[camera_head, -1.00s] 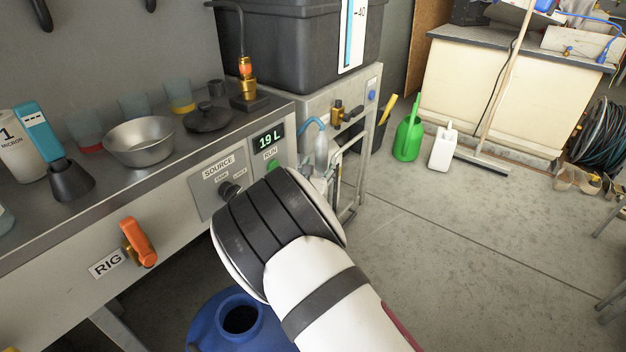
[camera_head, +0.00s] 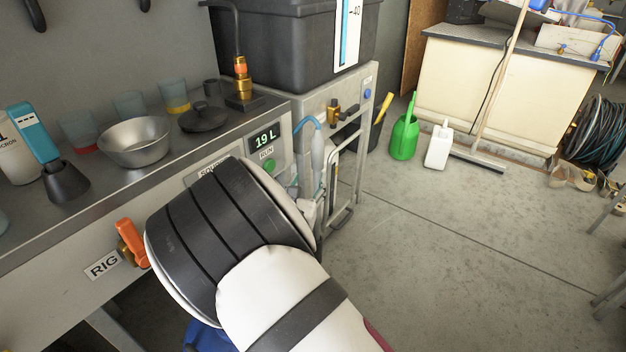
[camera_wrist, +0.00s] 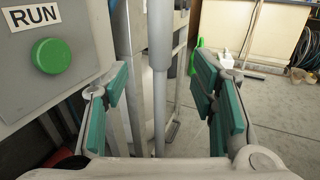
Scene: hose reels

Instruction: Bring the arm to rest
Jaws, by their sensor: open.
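My gripper (camera_wrist: 160,110) shows in the wrist view with its two green-padded fingers spread apart and nothing between them. Beyond the gap stand grey upright pipes of the rig. The green RUN button (camera_wrist: 50,56) is at the upper left of that view, to the left of the left finger and apart from it. In the head view my white and dark arm reaches up from the bottom middle. It covers the SOURCE panel almost wholly, and my gripper is mostly hidden beyond it.
The rig bench (camera_head: 75,240) holds a metal bowl (camera_head: 134,143), a dark lid (camera_head: 203,118) and several cups. An orange valve handle (camera_head: 132,243) juts from its front. A blue container (camera_head: 205,338) is mostly hidden below my arm.

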